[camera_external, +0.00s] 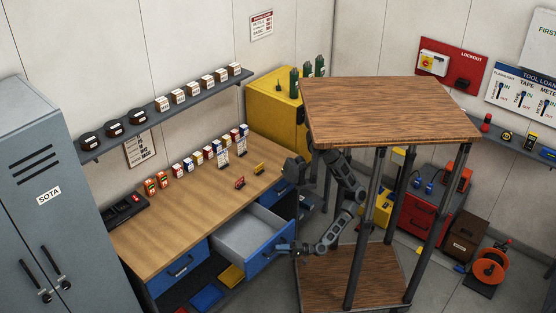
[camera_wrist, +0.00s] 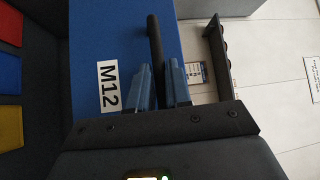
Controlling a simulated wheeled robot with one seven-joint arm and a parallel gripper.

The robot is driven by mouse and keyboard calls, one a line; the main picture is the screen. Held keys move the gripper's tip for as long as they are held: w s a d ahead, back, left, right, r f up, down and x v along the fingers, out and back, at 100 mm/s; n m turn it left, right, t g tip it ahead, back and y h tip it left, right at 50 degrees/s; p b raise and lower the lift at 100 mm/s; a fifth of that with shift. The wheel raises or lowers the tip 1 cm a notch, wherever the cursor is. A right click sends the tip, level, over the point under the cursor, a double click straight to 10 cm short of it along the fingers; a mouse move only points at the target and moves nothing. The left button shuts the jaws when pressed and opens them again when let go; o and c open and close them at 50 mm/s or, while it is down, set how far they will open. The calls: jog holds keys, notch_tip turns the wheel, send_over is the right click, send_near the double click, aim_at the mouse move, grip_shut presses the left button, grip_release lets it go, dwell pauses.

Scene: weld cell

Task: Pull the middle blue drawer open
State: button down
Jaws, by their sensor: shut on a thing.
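The middle blue drawer (camera_external: 262,262) is pulled well out of the wooden-topped workbench (camera_external: 190,219), and its light grey inside shows from above and looks empty. In the wrist view its blue front (camera_wrist: 100,35) carries a white M12 label (camera_wrist: 108,86) and a dark bar handle (camera_wrist: 153,35). My gripper (camera_external: 284,247) is at the drawer front in the external view. In the wrist view my gripper's two fingers (camera_wrist: 161,85) stand on either side of the handle and are shut on it. The handle's lower end is hidden between the fingers.
Blue drawers flank the open one: left (camera_external: 180,266), right (camera_external: 283,190). Small boxes line the bench back. A grey locker (camera_external: 60,200) stands left.

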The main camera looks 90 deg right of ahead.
jog(key=shift+s+a, duration=0.2)
jog(key=shift+s, duration=0.1)
jog(key=c, duration=1.1)
grip_release()
jog(key=s, duration=0.2)
jog(key=s+b, duration=0.1)
jog(key=s, duration=0.2)
jog(key=s+f+b, duration=0.1)
jog(key=s, duration=0.1)
jog(key=shift+s, duration=0.35)
